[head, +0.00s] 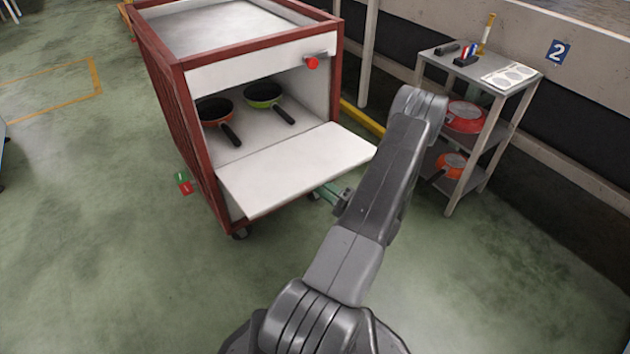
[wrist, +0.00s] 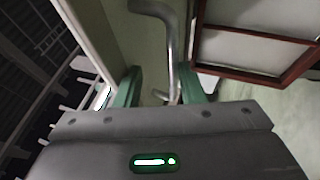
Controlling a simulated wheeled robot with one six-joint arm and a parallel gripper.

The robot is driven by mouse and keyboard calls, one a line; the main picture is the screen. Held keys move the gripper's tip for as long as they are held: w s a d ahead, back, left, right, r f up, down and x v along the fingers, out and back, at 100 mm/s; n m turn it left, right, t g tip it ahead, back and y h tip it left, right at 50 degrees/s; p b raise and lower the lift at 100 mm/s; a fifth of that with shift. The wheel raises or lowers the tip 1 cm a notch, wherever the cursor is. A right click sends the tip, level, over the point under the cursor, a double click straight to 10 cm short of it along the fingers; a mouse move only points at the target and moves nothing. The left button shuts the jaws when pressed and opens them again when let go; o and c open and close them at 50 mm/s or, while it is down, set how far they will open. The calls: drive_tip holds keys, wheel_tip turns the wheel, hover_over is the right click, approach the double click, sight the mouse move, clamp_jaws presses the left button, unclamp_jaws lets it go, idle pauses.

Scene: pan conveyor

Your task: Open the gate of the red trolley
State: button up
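The red trolley (head: 188,120) has a red frame and white panels, and its front is open. Its white gate (head: 295,168) is folded down and sticks out from the front, close to level. A red knob (head: 312,63) sits at the upper right of the front. My gripper (head: 332,191) is by the gate's right underside, partly hidden by my arm and the gate. In the wrist view its green fingers (wrist: 160,86) are apart. A bent metal bar (wrist: 170,45) shows between and beyond them; contact is unclear. The trolley's red frame (wrist: 250,70) shows at right.
An orange pan (head: 215,112) and a green pan (head: 264,93) lie inside the trolley. A grey shelf (head: 455,205) with red pans and small items stands at right, behind my arm, near a wall. Floor (head: 120,280) at the left front is clear.

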drive_tip(key=p+v, duration=0.1)
drive_tip(key=v, duration=0.9)
drive_tip(key=shift+s+d+p, duration=0.15)
drive_tip(key=shift+d+p, duration=0.05)
drive_tip(key=shift+p, duration=0.2)
